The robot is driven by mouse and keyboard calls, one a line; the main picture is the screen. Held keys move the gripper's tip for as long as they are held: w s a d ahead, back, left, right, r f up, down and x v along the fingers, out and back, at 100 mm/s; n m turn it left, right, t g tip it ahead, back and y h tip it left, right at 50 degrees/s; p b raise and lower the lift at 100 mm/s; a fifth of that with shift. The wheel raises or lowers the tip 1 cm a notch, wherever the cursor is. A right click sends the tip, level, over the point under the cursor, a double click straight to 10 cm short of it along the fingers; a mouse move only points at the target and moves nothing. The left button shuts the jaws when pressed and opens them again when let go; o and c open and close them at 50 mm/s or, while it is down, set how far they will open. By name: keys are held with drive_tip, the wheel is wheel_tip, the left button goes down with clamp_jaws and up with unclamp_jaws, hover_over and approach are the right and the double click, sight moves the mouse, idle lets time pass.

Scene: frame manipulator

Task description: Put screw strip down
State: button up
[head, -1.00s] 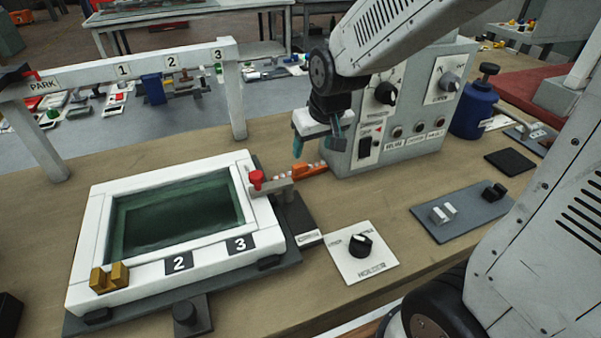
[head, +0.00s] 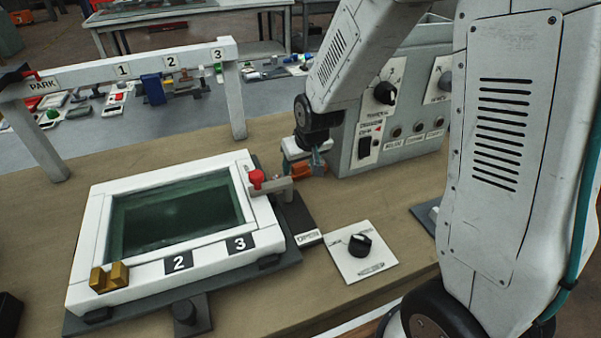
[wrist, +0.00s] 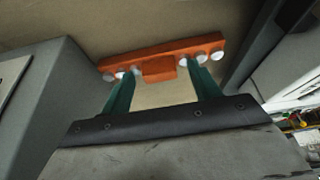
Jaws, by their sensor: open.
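The screw strip is an orange bar with several white round screw heads along it. In the wrist view the strip (wrist: 160,68) lies on the brown tabletop, just past my fingertips. My gripper (wrist: 160,82) is open, its two green fingers apart on either side of the strip's middle tab. In the head view my gripper (head: 312,165) is low over the table, between the white frame and the control box, and hides much of the strip (head: 302,174). I cannot tell whether the fingers touch the strip.
The white frame fixture (head: 255,205) with a red knob (head: 256,178) stands left of my gripper. The grey control box (head: 400,130) stands close on the right. A dial plate (head: 360,258) lies in front. The tabletop (head: 120,165) behind the fixture is clear.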

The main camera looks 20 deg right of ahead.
drive_tip(key=c, duration=1.2)
drive_tip(key=shift+o, duration=0.2)
